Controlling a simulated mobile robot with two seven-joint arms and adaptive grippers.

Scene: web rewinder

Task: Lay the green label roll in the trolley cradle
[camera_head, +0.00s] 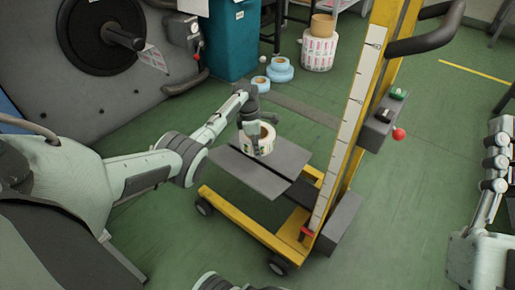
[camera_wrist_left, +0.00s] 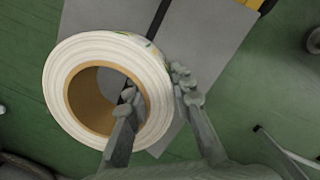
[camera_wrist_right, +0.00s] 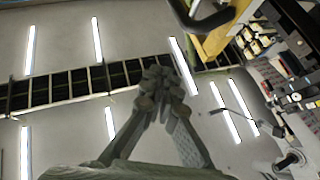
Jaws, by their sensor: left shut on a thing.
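The label roll (camera_head: 257,143) is white with a brown core and bits of green and yellow print on its side. My left gripper (camera_wrist_left: 155,88) is shut on its wall, one finger inside the core and one outside. The roll also shows in the left wrist view (camera_wrist_left: 72,75). It is over the trolley cradle (camera_head: 245,172), two grey plates with a dark gap between them, which also show in the left wrist view (camera_wrist_left: 215,45). I cannot tell whether the roll touches the plates. My right gripper (camera_wrist_right: 161,80) points up at the ceiling, fingertips together, empty.
The yellow trolley mast (camera_head: 352,125) with a white scale stands right of the cradle, with a control box (camera_head: 375,130) and red knob. Blue rolls (camera_head: 279,70) and a pink-white roll (camera_head: 318,50) stand on the floor behind. The grey rewinder (camera_head: 110,85) is at back left.

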